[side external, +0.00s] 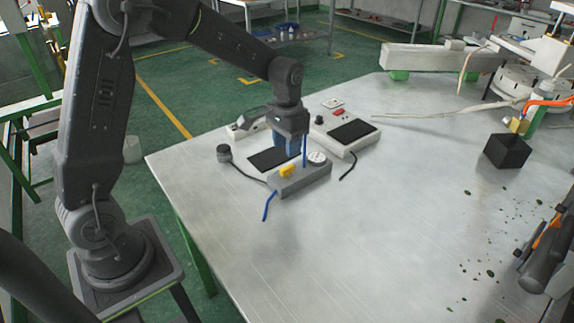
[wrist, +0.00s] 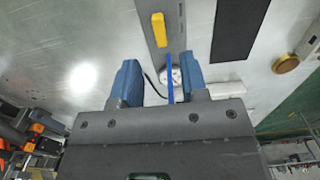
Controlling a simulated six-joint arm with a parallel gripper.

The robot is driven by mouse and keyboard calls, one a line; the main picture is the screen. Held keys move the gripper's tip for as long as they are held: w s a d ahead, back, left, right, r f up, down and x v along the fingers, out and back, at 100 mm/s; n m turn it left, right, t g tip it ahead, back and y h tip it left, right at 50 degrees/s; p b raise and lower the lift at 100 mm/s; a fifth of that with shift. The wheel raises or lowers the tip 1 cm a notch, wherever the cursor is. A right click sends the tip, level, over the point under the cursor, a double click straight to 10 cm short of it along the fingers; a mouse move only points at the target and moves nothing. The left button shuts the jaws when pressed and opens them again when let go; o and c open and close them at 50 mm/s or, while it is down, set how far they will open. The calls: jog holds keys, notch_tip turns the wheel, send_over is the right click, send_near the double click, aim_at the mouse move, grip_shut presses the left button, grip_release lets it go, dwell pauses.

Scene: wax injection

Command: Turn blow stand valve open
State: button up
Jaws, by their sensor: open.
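The blow stand (side external: 303,180) is a low grey block on the metal table in the side view. A small yellow valve handle (side external: 287,170) sits on it, with a round white gauge (side external: 317,158) near its far end. In the wrist view the stand (wrist: 178,22) and yellow handle (wrist: 158,33) lie beyond the fingertips; the gauge (wrist: 175,77) shows between the fingers, partly covered by a blue tube (wrist: 170,72). My gripper (side external: 287,150) points down above and behind the stand, its blue fingers (wrist: 160,75) open, with the handle apart from them.
A white device with a black pad (side external: 353,130) stands right of the gripper, and another black pad (side external: 273,158) lies behind the stand. A black knob with a cable (side external: 224,152) is at left. A black cube (side external: 507,151) stands far right. The table's front is clear.

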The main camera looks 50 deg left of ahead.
aim_at(287, 167)
notch_tip(287, 167, down, 7)
jog(key=shift+r, duration=0.1)
jog(key=shift+c, duration=0.4)
grip_shut()
